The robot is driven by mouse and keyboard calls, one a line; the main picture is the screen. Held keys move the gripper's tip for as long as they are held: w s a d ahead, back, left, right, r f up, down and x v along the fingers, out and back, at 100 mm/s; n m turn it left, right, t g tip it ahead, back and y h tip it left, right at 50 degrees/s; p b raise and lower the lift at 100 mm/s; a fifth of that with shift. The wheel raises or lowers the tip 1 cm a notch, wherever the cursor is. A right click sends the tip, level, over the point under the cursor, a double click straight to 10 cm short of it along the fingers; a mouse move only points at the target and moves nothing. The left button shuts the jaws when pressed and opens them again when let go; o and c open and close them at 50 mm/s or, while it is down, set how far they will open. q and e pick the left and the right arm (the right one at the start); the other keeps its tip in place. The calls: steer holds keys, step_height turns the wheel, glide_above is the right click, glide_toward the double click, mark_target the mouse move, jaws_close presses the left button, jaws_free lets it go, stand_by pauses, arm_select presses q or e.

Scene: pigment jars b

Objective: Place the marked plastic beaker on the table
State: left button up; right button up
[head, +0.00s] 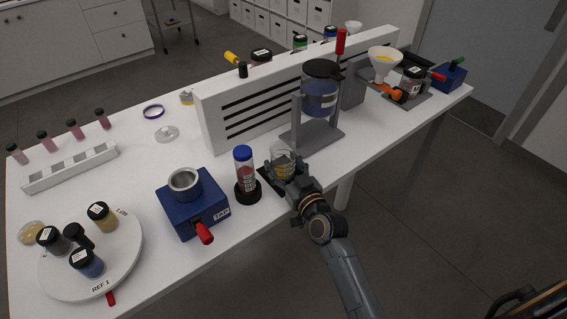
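The clear plastic beaker (282,155) has graduation marks and amber-looking contents or background showing through its lower part. It is upright near the table's front edge, in front of the grey dispenser stand. My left gripper (284,174) reaches it from the front, with dark fingers around its lower part, and appears shut on it. The fingers hide the beaker's base, so I cannot tell whether it touches the table (130,190). Only a dark piece of my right arm shows at the bottom right corner; its gripper is out of view.
A red-filled tube with a blue cap (244,170) stands close left of the beaker. The dispenser (320,95) stands behind it. A blue TAP box (192,204) and a round turntable with jars (125,258) are further left. Bare table lies behind the box.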

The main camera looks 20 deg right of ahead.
steer(key=shift+f, duration=0.25)
steer(key=o, duration=1.2)
